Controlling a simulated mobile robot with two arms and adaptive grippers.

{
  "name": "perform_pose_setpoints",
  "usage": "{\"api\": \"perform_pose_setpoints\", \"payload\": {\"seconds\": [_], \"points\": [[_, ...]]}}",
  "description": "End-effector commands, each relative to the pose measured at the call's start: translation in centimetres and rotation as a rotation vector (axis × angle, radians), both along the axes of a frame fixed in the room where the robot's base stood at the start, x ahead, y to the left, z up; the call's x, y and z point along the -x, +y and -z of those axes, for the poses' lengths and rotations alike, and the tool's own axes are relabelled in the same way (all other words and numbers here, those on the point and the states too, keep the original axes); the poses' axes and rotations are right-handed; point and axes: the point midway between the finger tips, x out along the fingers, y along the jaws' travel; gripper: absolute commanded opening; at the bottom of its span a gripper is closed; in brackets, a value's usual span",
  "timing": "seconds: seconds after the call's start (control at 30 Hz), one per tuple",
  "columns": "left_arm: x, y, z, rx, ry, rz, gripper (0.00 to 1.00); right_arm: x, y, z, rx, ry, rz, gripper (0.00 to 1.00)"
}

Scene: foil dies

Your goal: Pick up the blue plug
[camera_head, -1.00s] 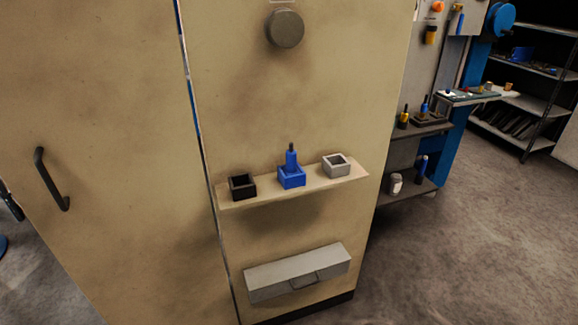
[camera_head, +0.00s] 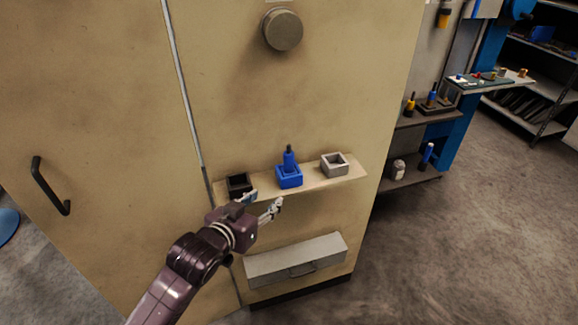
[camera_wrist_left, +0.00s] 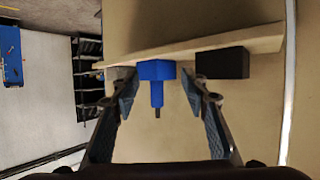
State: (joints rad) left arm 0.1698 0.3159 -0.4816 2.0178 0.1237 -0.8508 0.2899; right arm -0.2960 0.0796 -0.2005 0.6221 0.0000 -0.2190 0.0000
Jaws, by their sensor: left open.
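The blue plug (camera_head: 290,160) stands upright in a blue square holder (camera_head: 289,181) on a narrow wooden shelf (camera_head: 322,183); its thin top is dark. My left gripper (camera_head: 263,201) is open and empty, in front of the shelf edge, below and left of the plug in the head view. In the left wrist view the picture is upside down: the plug (camera_wrist_left: 157,96) points downward from its holder (camera_wrist_left: 155,70). There it shows between the open fingers (camera_wrist_left: 159,88), apart from both. My right gripper is not in view.
A black holder (camera_head: 238,183) stands left of the blue one, partly near my gripper, and a grey empty holder (camera_head: 334,165) stands right. A round knob (camera_head: 283,30) is above; a grey box (camera_head: 295,262) juts out below. A cabinet handle (camera_head: 50,186) is left.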

Motion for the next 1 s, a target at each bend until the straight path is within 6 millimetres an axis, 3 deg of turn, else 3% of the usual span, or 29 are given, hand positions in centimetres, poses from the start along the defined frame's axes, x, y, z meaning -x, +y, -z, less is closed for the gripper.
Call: {"api": "perform_pose_setpoints", "payload": {"seconds": [0.2,0.43,1.0], "points": [[-3.6,-1.6,-4.0,0.035,-0.116,0.044,0.41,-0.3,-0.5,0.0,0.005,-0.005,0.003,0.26],[-5.9,-2.7,-6.6,0.062,-0.187,0.074,0.41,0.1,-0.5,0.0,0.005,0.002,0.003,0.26],[-9.8,-5.0,-5.4,0.064,-0.188,0.074,0.41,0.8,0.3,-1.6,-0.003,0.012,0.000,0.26]]}}
